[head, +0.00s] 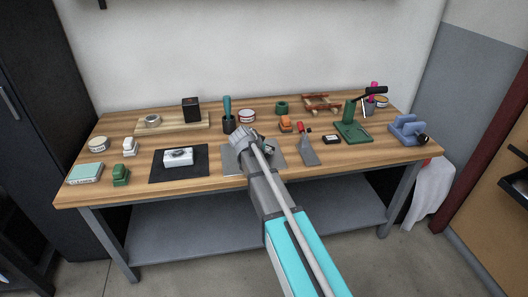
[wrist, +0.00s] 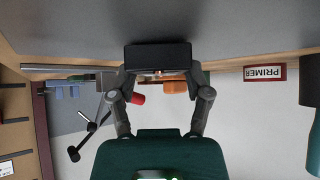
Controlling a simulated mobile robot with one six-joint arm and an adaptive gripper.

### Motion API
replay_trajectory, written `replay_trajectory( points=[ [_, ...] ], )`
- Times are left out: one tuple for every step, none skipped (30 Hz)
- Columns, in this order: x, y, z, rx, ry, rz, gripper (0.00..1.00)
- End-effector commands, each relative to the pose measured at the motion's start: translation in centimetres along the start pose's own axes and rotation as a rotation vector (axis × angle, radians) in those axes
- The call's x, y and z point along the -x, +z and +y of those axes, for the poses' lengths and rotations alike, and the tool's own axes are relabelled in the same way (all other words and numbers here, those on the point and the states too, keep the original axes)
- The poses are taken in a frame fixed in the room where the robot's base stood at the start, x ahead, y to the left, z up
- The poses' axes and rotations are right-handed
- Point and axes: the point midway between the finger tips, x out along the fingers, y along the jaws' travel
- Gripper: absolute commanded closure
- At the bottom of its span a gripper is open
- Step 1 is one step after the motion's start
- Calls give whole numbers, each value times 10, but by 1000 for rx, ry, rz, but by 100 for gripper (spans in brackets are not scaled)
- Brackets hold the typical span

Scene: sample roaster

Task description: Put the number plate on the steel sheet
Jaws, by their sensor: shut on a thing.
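In the wrist view, which is upside down, my gripper (wrist: 158,76) is shut on a dark block-shaped piece, which I take to be the number plate (wrist: 158,56). The piece is held level across both fingertips, against a grey surface that fills the top, likely the steel sheet (wrist: 230,30). I cannot tell whether the two touch. In the head view, the steel sheet (head: 231,166) lies at the front middle of the bench, partly hidden by my arm.
A black mat (head: 159,174) bearing a white box lies left of the sheet. A red-handled scraper (head: 308,152) lies close to its right.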

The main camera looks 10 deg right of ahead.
Motion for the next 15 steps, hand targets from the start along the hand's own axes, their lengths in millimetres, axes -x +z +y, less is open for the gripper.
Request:
replay_trajectory(
  points=[
    [0,0,0,0,0,0,95],
    [0,0,0,0,0,0,95],
    [0,0,0,0,0,0,95],
    [0,0,0,0,0,0,95],
    [-1,1,0,0,0,0,95],
    [-2,2,0,0,0,0,95],
    [-2,2,0,0,0,0,95],
    [-3,3,0,0,0,0,95],
    [-2,2,0,0,0,0,29],
    [-2,2,0,0,0,0,24],
    [-2,2,0,0,0,0,18],
    [-2,2,0,0,0,0,10],
    [-2,2,0,0,0,0,5],
    [-2,2,0,0,0,0,2],
    [-2,2,0,0,0,0,2]
  ],
)
